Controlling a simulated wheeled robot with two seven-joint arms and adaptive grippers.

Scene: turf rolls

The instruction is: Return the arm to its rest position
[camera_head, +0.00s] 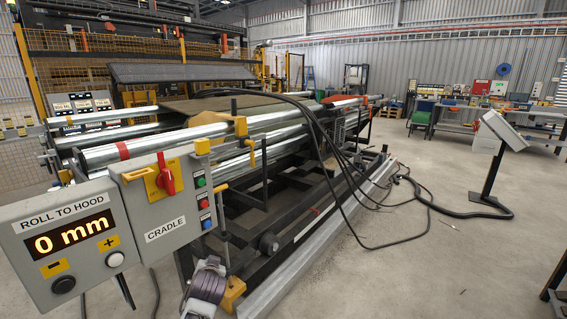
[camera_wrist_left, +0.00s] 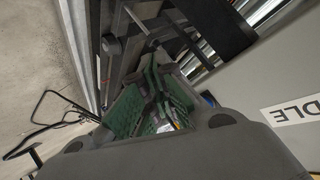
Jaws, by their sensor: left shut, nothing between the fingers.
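My left gripper (camera_wrist_left: 152,104) shows in the left wrist view, with green pads on its fingers. Its fingers are shut with nothing held between them. It is beside the grey cradle control box, whose lettering "DLE" (camera_wrist_left: 294,110) shows at the right of that view. In the head view the cradle box (camera_head: 166,205) carries a red rotary switch (camera_head: 165,176) on a yellow plate and green, red and blue buttons.
A display box (camera_head: 70,245) reads "ROLL TO HOOD 0 mm" at the lower left. The roller frame (camera_head: 270,180) stands behind the boxes. Black cables (camera_head: 395,208) trail on the floor to a panel on a post (camera_head: 492,165). Open floor (camera_head: 430,265) lies at the right.

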